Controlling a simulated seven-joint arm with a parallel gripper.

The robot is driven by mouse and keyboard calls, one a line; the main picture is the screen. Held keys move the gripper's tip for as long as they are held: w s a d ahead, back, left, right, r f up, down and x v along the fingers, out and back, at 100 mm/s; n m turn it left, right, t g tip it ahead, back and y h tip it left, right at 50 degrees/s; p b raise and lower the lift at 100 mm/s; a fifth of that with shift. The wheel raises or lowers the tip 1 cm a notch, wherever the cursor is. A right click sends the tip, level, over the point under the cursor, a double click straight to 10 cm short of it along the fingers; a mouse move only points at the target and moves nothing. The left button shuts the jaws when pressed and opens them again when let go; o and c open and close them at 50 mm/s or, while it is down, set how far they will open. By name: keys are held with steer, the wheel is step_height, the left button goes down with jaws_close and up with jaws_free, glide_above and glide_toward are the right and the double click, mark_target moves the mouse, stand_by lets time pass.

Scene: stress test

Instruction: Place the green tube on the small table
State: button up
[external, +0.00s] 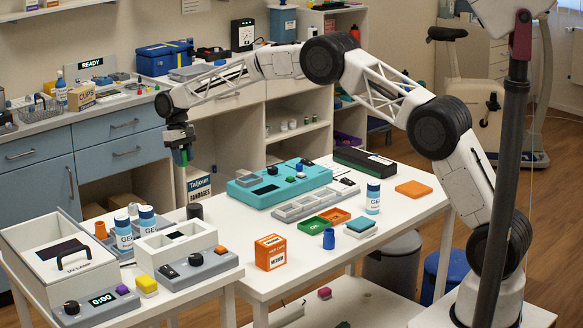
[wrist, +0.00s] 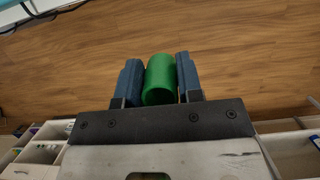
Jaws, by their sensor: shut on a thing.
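My gripper (external: 182,155) is shut on the green tube (wrist: 160,79). In the wrist view the tube sits between the two blue-grey fingers, touching both, with wooden floor behind it. In the external view the tube is small and dark between the fingertips, held in the air at the left. Two white tables show: a smaller one (external: 215,284) at the front left, and a larger one (external: 408,210) in the middle. My gripper hangs above and behind the area where these tables meet, near the cabinets.
The front-left table carries a lidded box (external: 60,262), a timer (external: 98,304), gel bottles (external: 124,236) and a white rack (external: 178,246). The larger table holds a teal device (external: 280,184), an orange box (external: 270,252) and a blue-capped bottle (external: 373,198). Its front right is fairly clear.

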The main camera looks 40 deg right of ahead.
steer(key=s+a+r, duration=0.2)
steer(key=s+a, duration=0.4)
steer(key=a, duration=0.7)
steer(key=s+a+r, duration=0.3)
steer(key=s+a, duration=0.4)
steer(key=a, duration=0.6)
steer(key=s+a+r, duration=0.3)
steer(key=s+a, duration=0.4)
steer(key=a, duration=0.6)
steer(key=shift+s+a+r, duration=0.2)
steer(key=shift+s+a, duration=0.05)
steer(key=shift+a, duration=0.1)
steer(key=shift+f, duration=3.1)
steer(key=shift+f, duration=1.9)
steer(key=shift+f, duration=0.1)
steer(key=o, duration=0.9)
